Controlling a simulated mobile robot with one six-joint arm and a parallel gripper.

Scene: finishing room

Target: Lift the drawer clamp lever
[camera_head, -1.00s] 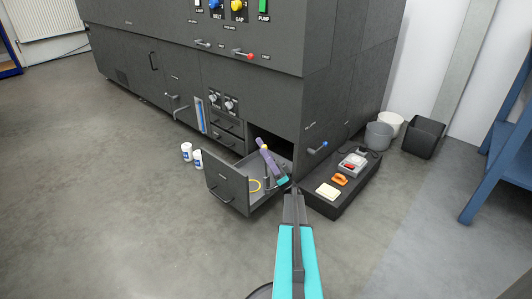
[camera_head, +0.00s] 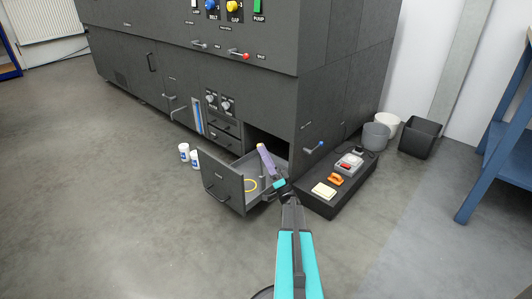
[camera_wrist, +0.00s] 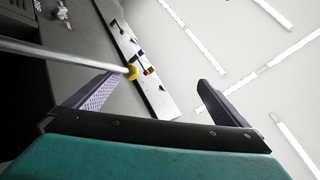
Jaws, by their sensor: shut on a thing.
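The open drawer (camera_head: 224,180) stands out from the lower front of the dark machine. My gripper (camera_head: 263,150) is over the drawer's right part, with lavender fingers pointing up and a teal palm below. In the wrist view a silver rod with a yellow end, which looks like the clamp lever (camera_wrist: 60,50), comes in from the left and runs beside the left finger. The lever's base is hidden in the wrist view.
A dark tray (camera_head: 330,203) with an orange item, a pale block and a grey device lies right of the drawer. Two white containers (camera_head: 184,152) stand on the floor left of it. Buckets (camera_head: 376,136) and a blue bench (camera_head: 490,150) are at right. The floor in front is clear.

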